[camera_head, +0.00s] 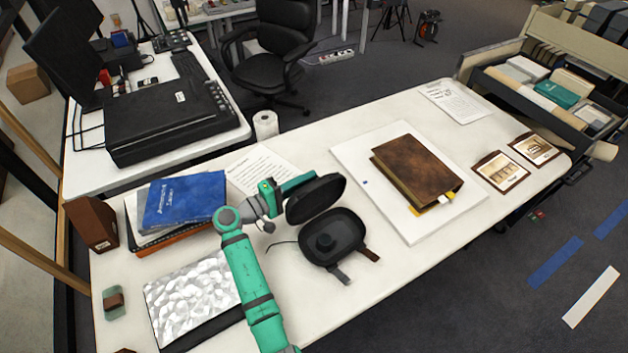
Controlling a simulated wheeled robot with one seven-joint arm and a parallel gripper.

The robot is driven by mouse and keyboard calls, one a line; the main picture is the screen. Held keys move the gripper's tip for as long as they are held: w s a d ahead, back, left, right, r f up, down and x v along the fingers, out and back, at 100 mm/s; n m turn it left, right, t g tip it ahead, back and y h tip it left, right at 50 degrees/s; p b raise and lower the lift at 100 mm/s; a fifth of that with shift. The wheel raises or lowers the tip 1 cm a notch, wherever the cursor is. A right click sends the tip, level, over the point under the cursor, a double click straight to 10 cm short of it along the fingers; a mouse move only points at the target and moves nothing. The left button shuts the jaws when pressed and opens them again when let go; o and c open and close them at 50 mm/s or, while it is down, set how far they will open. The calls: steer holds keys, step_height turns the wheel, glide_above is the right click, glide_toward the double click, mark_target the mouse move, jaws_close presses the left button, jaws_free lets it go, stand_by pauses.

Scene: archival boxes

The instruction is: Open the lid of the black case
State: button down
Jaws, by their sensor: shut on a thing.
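The black case (345,251) sits on the white table, its lower half holding a dark round object. Its lid (318,200) stands raised and tilted at the far side of the base, so the inside shows. Two straps lie on the table at its near side. My gripper (290,187) is shut on the lid at its left edge. The fingertips are small and partly hidden against the lid, so the exact contact is hard to see.
A brown book (420,170) on a white board lies right of the case. Left are a blue book (185,200) and a crinkled silver sheet (192,295). A paper sheet (262,168) lies behind my gripper. The table's near edge runs below the case.

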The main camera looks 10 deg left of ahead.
steer(key=c, duration=1.9)
jaws_free()
steer(key=v, duration=1.1)
steer(key=v, duration=0.8)
steer(key=shift+s+a, duration=0.2)
